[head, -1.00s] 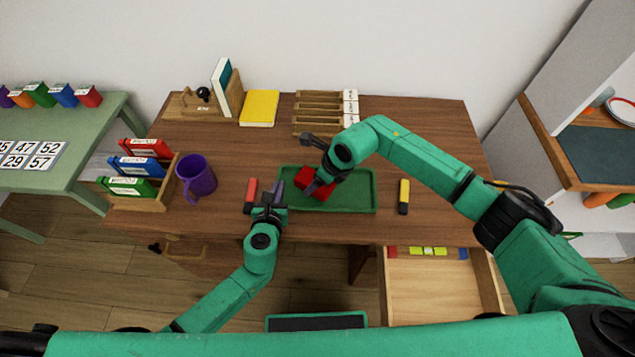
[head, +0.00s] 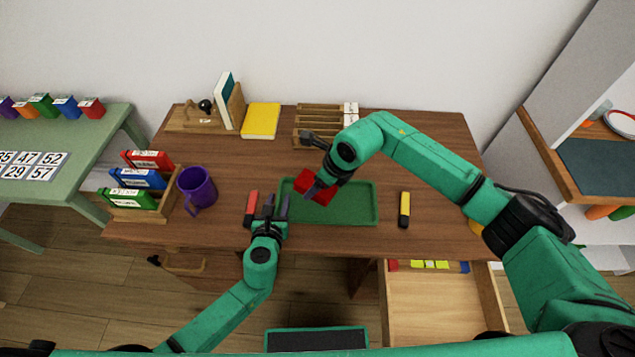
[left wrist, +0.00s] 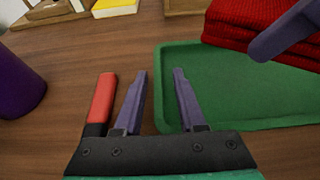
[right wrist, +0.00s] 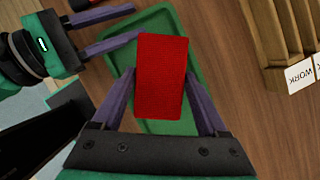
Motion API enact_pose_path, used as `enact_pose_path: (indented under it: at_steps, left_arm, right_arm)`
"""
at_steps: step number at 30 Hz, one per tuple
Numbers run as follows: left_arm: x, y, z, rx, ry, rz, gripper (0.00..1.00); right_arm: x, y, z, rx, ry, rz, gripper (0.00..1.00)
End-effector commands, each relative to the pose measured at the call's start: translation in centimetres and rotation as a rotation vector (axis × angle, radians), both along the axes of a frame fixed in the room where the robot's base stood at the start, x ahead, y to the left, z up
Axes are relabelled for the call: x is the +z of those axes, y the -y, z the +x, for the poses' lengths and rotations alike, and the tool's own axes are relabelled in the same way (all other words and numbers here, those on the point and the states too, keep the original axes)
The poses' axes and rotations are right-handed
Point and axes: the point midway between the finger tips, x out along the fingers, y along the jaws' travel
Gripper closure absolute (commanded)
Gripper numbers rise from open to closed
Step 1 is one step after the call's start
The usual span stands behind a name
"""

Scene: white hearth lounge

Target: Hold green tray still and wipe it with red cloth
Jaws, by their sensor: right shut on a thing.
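The green tray (head: 355,216) lies on the brown table and also shows in the left wrist view (left wrist: 240,95). My left gripper (head: 277,200) is open at the tray's left edge. In the left wrist view its fingers (left wrist: 158,80) are apart, one on each side of the tray's left rim, with a gap to it. My right gripper (right wrist: 160,85) is shut on the folded red cloth (right wrist: 162,70). The cloth (head: 313,189) is over the left part of the tray. Whether it touches the tray is unclear.
A red marker (head: 251,207) lies just left of my left gripper. A purple mug (head: 197,187) stands further left, beside a rack of coloured boxes (head: 137,180). A yellow marker (head: 404,208) lies right of the tray. An open drawer (head: 430,295) juts out at the front right.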

Motion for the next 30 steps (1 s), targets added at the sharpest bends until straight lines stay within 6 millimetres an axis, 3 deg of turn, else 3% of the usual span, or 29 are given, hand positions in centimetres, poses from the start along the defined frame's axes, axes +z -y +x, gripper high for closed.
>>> enact_pose_path:
  at_steps: [5,12,15,26,29,30]
  left_arm:
    - [1.0,-0.2,-2.7,-0.002,-0.003,-0.001,0.6]
    - [3.4,-0.7,-8.7,-0.003,-0.005,0.0,0.6]
    - [4.1,-0.9,-10.3,-0.001,-0.004,0.001,0.6]
    - [4.6,-1.1,-10.8,0.011,-0.002,-0.01,0.6]
    - [5.3,-2.5,-9.9,0.125,-0.017,-0.126,0.6]
    - [5.8,-3.9,-9.3,0.226,-0.03,-0.227,0.6]
  right_arm:
    - [0.0,0.0,0.0,0.0,0.0,0.0,0.68]
    - [0.0,0.0,0.0,0.0,0.0,0.0,0.68]
    - [0.0,0.0,0.0,0.0,0.0,0.0,0.68]
    - [0.0,0.0,0.0,0.0,0.0,0.0,0.68]
    - [0.0,0.0,0.0,0.0,0.0,0.0,0.68]
    - [0.0,0.0,0.0,0.0,0.0,0.0,0.68]
